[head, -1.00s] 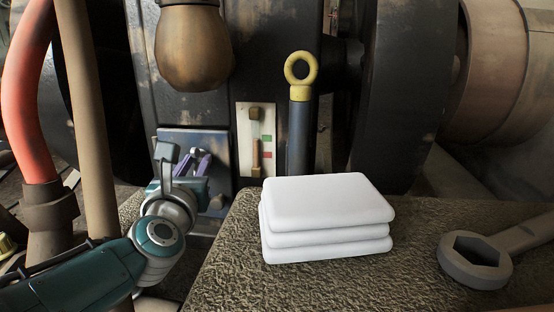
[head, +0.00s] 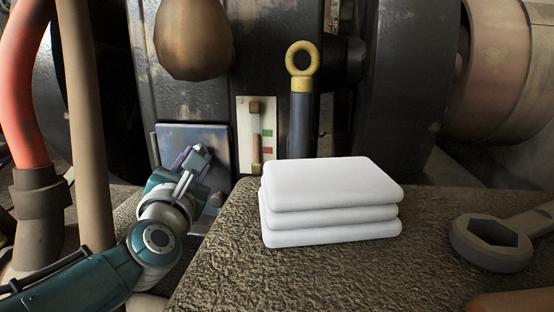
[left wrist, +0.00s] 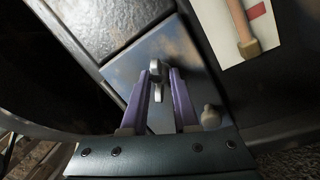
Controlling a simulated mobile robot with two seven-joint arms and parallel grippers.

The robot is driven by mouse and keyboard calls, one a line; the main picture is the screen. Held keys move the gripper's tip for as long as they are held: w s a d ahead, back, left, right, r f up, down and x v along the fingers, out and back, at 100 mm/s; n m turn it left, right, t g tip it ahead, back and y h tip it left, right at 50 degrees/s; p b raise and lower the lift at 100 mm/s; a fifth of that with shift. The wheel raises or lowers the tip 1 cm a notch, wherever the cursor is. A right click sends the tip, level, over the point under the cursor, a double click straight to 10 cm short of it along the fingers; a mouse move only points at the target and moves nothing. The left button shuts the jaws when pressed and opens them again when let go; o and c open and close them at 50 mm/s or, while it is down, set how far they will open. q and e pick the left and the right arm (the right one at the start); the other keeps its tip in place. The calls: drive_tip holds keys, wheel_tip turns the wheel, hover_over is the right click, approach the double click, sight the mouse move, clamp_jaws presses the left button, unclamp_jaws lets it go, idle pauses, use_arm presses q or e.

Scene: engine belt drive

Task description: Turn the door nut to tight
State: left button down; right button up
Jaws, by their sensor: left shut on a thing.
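The door (head: 212,140) is a worn blue-grey plate low on the dark engine housing. It also shows in the left wrist view (left wrist: 135,62). My left gripper (head: 198,156) is at the front of this door. In the left wrist view its purple fingers (left wrist: 160,84) are shut on the door nut (left wrist: 157,68), a small grey metal piece with its ends showing beyond the fingers. In the head view the gripper hides the nut. A small rounded knob (left wrist: 211,117) sits on the door's lower right. My right gripper is not in view.
A sight gauge (head: 256,140) is right of the door, beside a yellow-ringed dipstick (head: 302,75). White folded cloths (head: 330,185) and a grey ring wrench (head: 490,243) lie on the rough ledge (head: 300,278). A tan pipe (head: 85,130) and red hose (head: 22,90) stand left.

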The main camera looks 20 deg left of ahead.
use_arm(q)
drive_tip(key=c, duration=0.7)
unclamp_jaws()
drive_tip(key=p+v, duration=0.4)
drive_tip(key=v, duration=0.8)
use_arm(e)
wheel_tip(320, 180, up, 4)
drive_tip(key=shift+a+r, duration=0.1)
